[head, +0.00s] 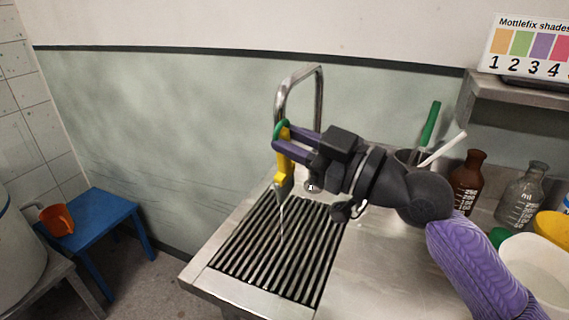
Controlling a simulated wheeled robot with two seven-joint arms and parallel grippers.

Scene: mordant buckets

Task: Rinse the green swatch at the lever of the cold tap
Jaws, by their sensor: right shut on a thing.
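My right gripper (297,142) reaches in from the right with purple fingers, shut on a yellow piece with a green rounded top (283,160). A dull tan-grey end hangs below it; I cannot tell whether the green part is the swatch. The tap (320,88), a tall metal gooseneck, arches behind, its spout end near the green top. A thin pale line (282,222) runs from the held piece down to the slatted drainer (262,262); I cannot tell whether it is water. A small round marked part (311,187) shows below the gripper. I cannot make out the lever. My left gripper is out of view.
On the right stand a brown bottle (467,178), a clear flask (521,195), a white tub (533,262) and a yellow vessel (553,224). A green-handled tool (431,123) stands behind my wrist. An orange jug (57,220) is on the blue stool (95,213) at left.

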